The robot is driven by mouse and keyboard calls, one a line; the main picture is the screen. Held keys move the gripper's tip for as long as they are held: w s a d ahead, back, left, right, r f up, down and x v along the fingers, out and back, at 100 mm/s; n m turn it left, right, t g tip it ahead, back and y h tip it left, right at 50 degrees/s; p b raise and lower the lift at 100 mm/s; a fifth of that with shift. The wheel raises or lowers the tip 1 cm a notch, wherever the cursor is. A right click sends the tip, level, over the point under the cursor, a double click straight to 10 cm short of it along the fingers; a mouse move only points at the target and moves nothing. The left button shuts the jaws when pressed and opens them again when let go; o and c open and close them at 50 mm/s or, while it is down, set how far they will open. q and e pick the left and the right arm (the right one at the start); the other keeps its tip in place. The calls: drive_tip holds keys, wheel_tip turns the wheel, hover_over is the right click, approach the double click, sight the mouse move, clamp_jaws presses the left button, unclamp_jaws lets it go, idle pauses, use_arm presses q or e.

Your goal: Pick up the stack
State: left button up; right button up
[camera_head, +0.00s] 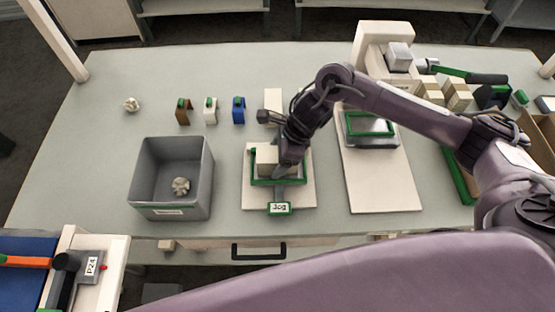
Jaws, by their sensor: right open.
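A pale beige block-like stack (266,156) sits on a small green-edged scale on a cream board (303,197). The scale's front label reads something like "30g" (279,208). My right gripper (283,170) reaches down from the right to the stack's right side. It is open; its fingers are dark and small here, and I cannot tell whether they touch the stack. My wrist hides part of the board. Other beige block stacks (457,96) stand at the back right. My left gripper is not in view.
A grey bin (142,178) with a crumpled piece (181,186) stands to the left. Brown, white and blue holders (238,110) line up behind. A green-framed tray (370,128) sits on a board to the right. The table's left back is mostly clear.

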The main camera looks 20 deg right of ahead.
drive_tip(key=shift+f+b, duration=0.2)
drive_tip(key=shift+b, duration=0.15)
idle(0.4)
drive_tip(key=c, duration=1.2)
drive_tip(key=shift+r, duration=0.1)
